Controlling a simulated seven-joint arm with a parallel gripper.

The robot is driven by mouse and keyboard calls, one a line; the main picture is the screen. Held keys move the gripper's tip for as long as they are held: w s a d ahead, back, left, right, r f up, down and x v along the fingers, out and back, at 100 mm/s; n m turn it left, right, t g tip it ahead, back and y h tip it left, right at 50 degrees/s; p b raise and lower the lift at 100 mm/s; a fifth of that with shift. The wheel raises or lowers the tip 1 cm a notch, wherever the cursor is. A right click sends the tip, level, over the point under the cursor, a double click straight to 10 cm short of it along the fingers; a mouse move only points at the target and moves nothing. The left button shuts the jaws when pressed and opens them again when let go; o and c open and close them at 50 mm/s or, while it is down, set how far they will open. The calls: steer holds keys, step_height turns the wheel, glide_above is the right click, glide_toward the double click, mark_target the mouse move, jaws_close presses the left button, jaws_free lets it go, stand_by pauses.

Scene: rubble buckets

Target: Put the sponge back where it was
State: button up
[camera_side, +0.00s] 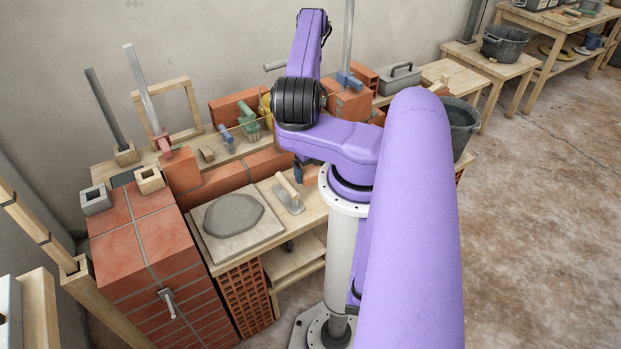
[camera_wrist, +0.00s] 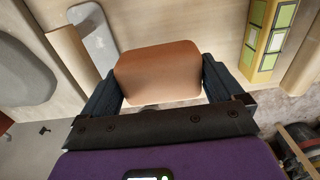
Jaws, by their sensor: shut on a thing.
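The sponge (camera_wrist: 158,72), an orange-brown block with rounded edges, sits between the two dark fingers of my gripper (camera_wrist: 158,80) in the wrist view. The fingers press on its left and right sides. In the side view a small orange-brown part of the sponge (camera_side: 311,176) shows beside a dark finger, right of the trowel (camera_side: 290,193); my arm hides most of my gripper there. The sponge is over or on the wooden bench (camera_wrist: 150,20); I cannot tell whether it touches the top. No marked place for it is clear to see.
The trowel also shows at upper left in the wrist view (camera_wrist: 95,35). A grey mortar patch (camera_side: 234,214) lies on a board left of it. A yellow spirit level (camera_wrist: 268,38) lies to the right in the wrist view. Brickwork (camera_side: 140,235) stands at left.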

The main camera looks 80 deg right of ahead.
steer(key=shift+w+d+f, duration=0.25)
steer(key=shift+d+f, duration=0.3)
steer(key=shift+f, duration=0.15)
steer(key=shift+d+f, duration=0.1)
steer(key=shift+f, duration=1.55)
steer(key=o, duration=0.8)
steer(key=shift+f, duration=0.1)
steer(key=shift+c, duration=0.2)
